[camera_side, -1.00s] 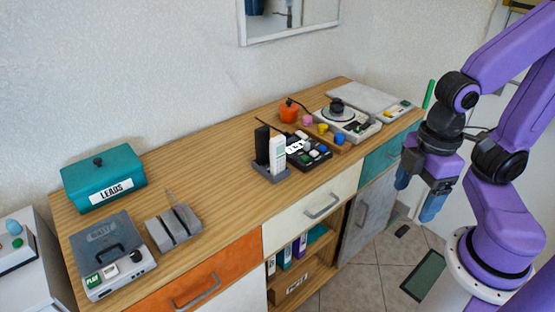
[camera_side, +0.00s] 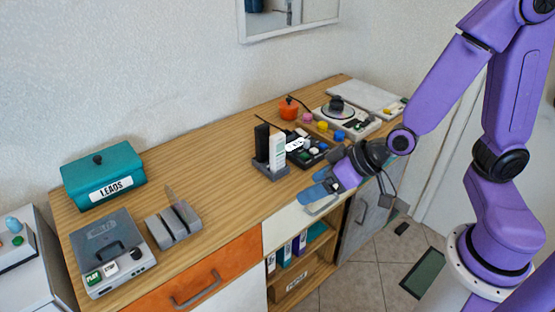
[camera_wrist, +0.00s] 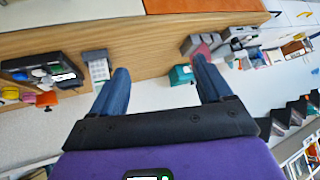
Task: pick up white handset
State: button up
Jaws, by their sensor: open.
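The white handset (camera_side: 277,152) stands upright in a dark grey cradle (camera_side: 274,174) on the wooden cabinet top, beside a black handset (camera_side: 262,143). In the side view my gripper (camera_side: 312,186) is to the right of the cradle, near the cabinet's front edge, with blue fingers pointing left toward it. It is apart from the handset. In the wrist view the white handset (camera_wrist: 99,70) shows its keypad just left of the left finger. My gripper (camera_wrist: 160,74) is open there, with nothing between its fingers.
A black device with a white label (camera_side: 303,148) sits right behind the handsets. An orange pot (camera_side: 288,108) and coloured knobs are farther back. A teal LEADS box (camera_side: 105,177) and a grey slotted block (camera_side: 174,224) stand left. Bare wood lies left of the cradle.

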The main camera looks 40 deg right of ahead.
aim_at(280, 151)
jog(key=w+d+m+t+h, duration=0.4)
jog(key=w+d+t+h, duration=0.1)
jog(key=w+d, duration=0.25)
jog(key=shift+x, duration=8.4)
jog(key=shift+d+f, duration=0.1)
jog(key=c, duration=1.1)
